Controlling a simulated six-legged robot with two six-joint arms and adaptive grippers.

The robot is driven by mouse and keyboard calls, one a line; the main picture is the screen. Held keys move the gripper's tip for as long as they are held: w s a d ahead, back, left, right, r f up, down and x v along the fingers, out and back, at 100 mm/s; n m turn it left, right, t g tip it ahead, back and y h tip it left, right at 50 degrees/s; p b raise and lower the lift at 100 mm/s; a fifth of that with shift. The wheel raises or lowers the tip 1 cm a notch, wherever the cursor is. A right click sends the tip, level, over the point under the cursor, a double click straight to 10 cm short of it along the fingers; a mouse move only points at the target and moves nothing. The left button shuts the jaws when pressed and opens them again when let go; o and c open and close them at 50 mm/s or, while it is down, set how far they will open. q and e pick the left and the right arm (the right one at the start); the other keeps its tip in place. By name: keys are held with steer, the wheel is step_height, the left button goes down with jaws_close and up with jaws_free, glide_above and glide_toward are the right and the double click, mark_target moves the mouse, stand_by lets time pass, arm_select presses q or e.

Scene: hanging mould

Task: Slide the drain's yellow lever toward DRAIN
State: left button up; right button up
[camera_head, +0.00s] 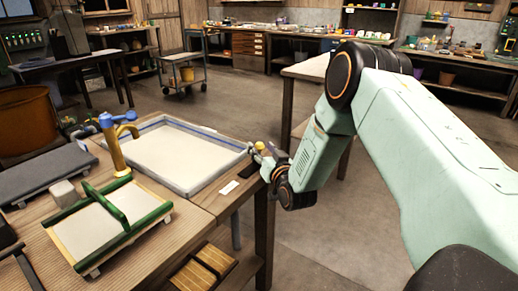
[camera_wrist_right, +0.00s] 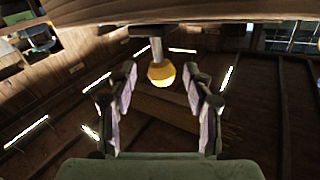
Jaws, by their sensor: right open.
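The lever's yellow ball knob (camera_head: 261,146) shows at the right end of a shallow grey-rimmed vat (camera_head: 183,196). In the right wrist view the yellow knob (camera_wrist_right: 161,75) sits on a short pale stem, ahead of and between the fingers. My right gripper (camera_head: 267,156) is at the vat's right end, close to the knob. In the right wrist view my right gripper (camera_wrist_right: 161,72) is open, with a finger on each side of the knob and gaps between. The DRAIN marking cannot be read. My left gripper is not in view.
A green-framed mould (camera_head: 112,236) lies on the wooden table at the front left. A brass post with a blue handle (camera_head: 112,145) stands at the vat's left. A small white card (camera_head: 229,187) lies near the table's right edge. Open floor lies beyond.

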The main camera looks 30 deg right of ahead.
steer(key=shift+w+d+f, duration=0.1)
steer(key=shift+w+d, duration=0.15)
steer(key=shift+w, duration=0.2)
steer(key=shift+w+a, duration=0.3)
steer(key=shift+w, duration=0.2)
steer(key=shift+d, duration=0.3)
steer(key=shift+c, duration=0.6)
steer(key=shift+a, duration=0.25)
steer(key=c, duration=0.5)
steer(key=shift+d, duration=0.1)
jaws_close()
